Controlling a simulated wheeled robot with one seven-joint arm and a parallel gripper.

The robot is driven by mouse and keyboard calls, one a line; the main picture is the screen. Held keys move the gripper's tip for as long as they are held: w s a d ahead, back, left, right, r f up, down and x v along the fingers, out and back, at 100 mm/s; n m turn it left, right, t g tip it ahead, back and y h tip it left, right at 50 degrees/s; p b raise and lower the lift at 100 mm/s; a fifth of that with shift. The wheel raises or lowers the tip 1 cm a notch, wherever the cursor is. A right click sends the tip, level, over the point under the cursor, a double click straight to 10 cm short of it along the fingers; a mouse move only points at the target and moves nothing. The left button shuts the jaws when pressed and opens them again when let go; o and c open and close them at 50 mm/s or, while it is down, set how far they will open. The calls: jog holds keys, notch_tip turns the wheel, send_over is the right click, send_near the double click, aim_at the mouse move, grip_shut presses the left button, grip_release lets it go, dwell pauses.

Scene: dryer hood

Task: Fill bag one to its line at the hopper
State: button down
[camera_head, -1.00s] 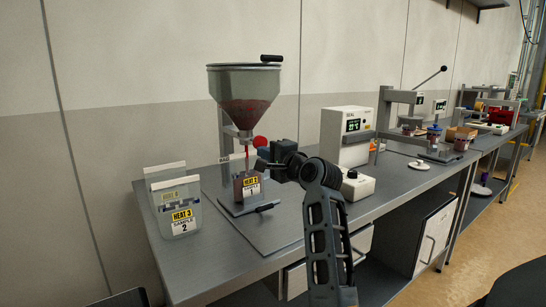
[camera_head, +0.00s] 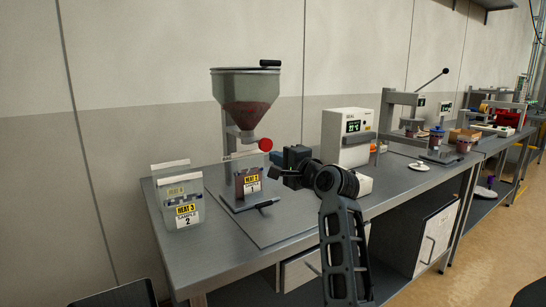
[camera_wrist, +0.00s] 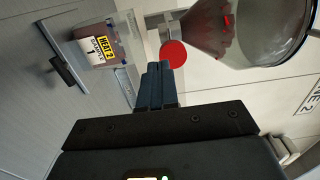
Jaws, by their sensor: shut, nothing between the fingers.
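The hopper (camera_head: 245,98) stands over the bench, partly filled with red granules; it also shows in the wrist view (camera_wrist: 230,30). Its round red knob (camera_head: 265,144) sits at the outlet, and no stream falls now. Bag one (camera_head: 248,184), labelled HEAT 2 SAMPLE 1, stands upright under the outlet with dark red contents; it also shows in the wrist view (camera_wrist: 97,42). Its line cannot be made out. My gripper (camera_head: 288,160) is shut and empty, right of bag one. In the wrist view its fingers (camera_wrist: 158,85) are close below the red knob, apparently not touching.
A clear bag (camera_head: 182,205), labelled HEAT 3 SAMPLE 2, stands at the bench's left end. A white sealing machine (camera_head: 348,137) stands behind and right of my gripper. The bench front is clear.

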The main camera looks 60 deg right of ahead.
jog(key=v, duration=0.7)
jog(key=shift+b, duration=0.35)
jog(key=shift+s, duration=0.1)
dwell(0.8)
jog(key=s+a+f+n+y, duration=0.25)
jog(key=a+f+n, duration=0.35)
jog(key=a+f, duration=0.35)
jog(key=s+a+f+n+y, duration=0.1)
jog(key=s+a+f+n, duration=0.2)
jog(key=a+f+n, duration=0.5)
jog(key=s+a+f+n+y, duration=0.2)
jog(key=s+a+n+y, duration=0.4)
jog(key=s+a, duration=1.2)
jog(key=a+n, duration=0.4)
